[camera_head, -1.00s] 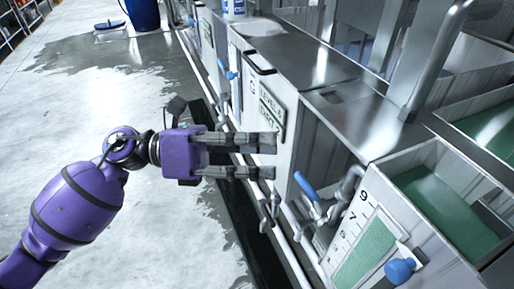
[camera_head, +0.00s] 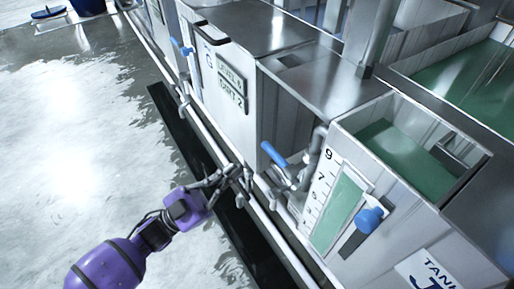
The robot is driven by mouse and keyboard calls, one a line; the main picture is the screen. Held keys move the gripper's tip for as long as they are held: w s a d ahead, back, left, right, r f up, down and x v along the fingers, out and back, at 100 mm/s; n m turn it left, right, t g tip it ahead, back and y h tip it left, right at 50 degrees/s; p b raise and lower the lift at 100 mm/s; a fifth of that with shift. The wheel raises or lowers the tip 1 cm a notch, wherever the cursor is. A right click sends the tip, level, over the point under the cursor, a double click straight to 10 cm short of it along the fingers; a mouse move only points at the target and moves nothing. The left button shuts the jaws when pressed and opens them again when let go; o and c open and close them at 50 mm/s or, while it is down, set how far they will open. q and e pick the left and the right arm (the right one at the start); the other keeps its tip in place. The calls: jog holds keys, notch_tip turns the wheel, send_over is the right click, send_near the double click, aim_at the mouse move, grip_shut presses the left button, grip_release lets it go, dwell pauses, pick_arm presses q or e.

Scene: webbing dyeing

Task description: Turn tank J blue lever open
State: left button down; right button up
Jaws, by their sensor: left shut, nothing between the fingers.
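The tank J sign (camera_head: 430,276) is on the front wall of a steel tank at the lower right. A blue lever (camera_head: 273,155) sits on a metal valve and pipe, left of the tank's numbered level gauge (camera_head: 336,207). A blue knob-like handle (camera_head: 369,219) is on the right side of that gauge. My purple left gripper (camera_head: 216,183) is shut and empty, left of the blue lever and apart from it. Its fingers overlap the silver pipe fittings in the picture; I cannot tell if they touch. My right gripper is not in view.
A white pipe (camera_head: 215,140) runs along the tank fronts above a dark floor channel (camera_head: 180,120). Another tank with a level sign (camera_head: 232,82) and a blue handle (camera_head: 184,47) stands farther back.

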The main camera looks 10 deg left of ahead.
aim_at(276, 156)
pick_arm(q)
jog(key=w+d+r+n+t+y+p, duration=0.2)
jog(key=w+d+r+n+t, duration=0.1)
jog(key=w+d+r+n, duration=0.3)
notch_tip(276, 156, down, 6)
jog(key=w+n+b, duration=0.1)
jog(key=shift+w+a, duration=0.3)
jog(key=shift+a, duration=0.05)
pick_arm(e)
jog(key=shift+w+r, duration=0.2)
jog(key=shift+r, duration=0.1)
pick_arm(q)
jog(key=shift+n, duration=0.3)
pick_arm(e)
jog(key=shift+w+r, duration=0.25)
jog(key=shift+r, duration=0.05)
